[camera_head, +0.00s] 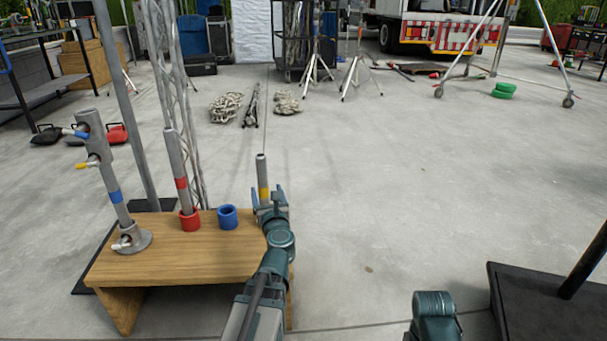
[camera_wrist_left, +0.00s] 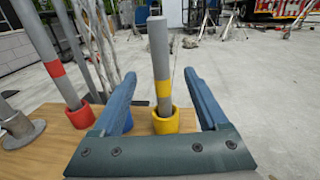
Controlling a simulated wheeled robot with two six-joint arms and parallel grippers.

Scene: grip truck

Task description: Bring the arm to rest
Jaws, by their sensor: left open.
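My left gripper (camera_head: 268,196) is open at the right end of the wooden bench (camera_head: 175,255). A grey tube with a yellow band (camera_head: 262,175) stands upright there; in the left wrist view the tube (camera_wrist_left: 158,55) shows between the two open fingers (camera_wrist_left: 160,78), with gaps on both sides. Its foot is in a yellow ring holder (camera_wrist_left: 166,123), hidden behind the gripper in the head view. My right gripper is not in view; only part of my right arm shows at the bottom of the head view.
A red-banded tube (camera_head: 176,160) stands in a red holder (camera_head: 190,221), beside an empty-looking blue holder (camera_head: 228,218). A blue-banded stand (camera_head: 110,180) with clamps is at the bench's left. A black platform (camera_head: 535,300) is at lower right. Open concrete lies between.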

